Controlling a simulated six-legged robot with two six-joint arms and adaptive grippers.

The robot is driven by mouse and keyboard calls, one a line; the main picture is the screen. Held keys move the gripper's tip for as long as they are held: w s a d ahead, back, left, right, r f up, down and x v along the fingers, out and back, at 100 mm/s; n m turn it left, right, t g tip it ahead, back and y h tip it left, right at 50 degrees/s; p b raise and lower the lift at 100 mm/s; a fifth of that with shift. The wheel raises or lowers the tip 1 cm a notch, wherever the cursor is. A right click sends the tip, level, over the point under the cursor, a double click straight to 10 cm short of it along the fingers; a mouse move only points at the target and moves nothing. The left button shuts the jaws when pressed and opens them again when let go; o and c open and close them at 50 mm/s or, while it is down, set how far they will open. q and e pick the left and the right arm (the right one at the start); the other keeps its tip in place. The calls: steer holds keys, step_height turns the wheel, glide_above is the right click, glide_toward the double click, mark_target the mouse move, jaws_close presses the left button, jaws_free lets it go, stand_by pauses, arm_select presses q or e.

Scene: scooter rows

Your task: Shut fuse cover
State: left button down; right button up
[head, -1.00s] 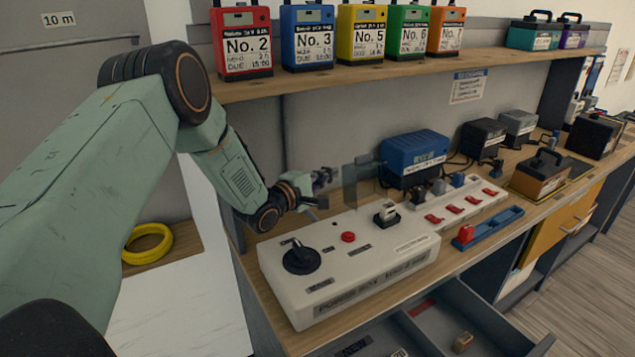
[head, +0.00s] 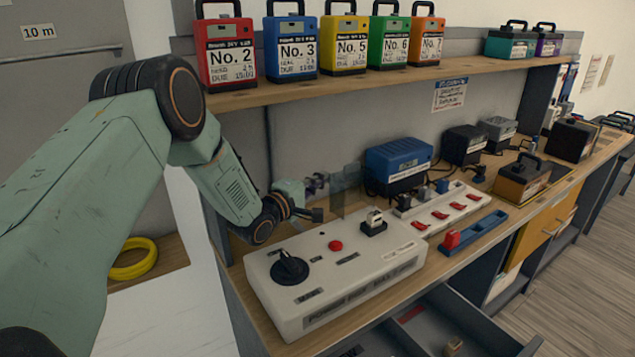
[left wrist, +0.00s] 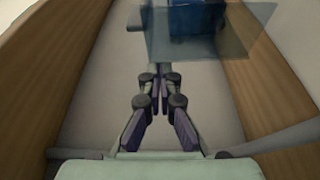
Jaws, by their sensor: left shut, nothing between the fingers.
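The fuse cover (head: 346,190) is a clear, see-through panel. It stands raised at the back edge of the white power box (head: 340,290), behind the fuse holder (head: 374,224). In the left wrist view the cover (left wrist: 225,42) shows as a bluish clear sheet at the top, beyond the fingers. My left gripper (head: 318,198) is just left of the cover, above the back of the box. In the left wrist view its fingers (left wrist: 160,78) are shut together and empty. Whether they touch the cover cannot be told. My right gripper is not in view.
A black knob (head: 290,267) and a red button (head: 335,246) stick up from the box. A blue unit (head: 398,162) and a white switch strip (head: 445,210) are to the right. A shelf (head: 300,88) with coloured cases hangs above. A drawer (head: 480,325) is open below.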

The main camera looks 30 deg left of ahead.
arm_select(q)
steer(key=s+d+r+m+t+h+b, duration=0.1)
steer(key=s+d+m+t+b, duration=0.1)
steer(key=s+d+m, duration=0.3)
steer(key=shift+d+r+m+h+b, duration=0.2)
steer(key=shift+d+m+h+b, duration=0.2)
steer(key=shift+d+m, duration=1.4)
steer(key=shift+s+d, duration=0.1)
steer(key=shift+d, duration=0.1)
step_height(320, 180, up, 10)
steer(key=shift+s+f, duration=0.1)
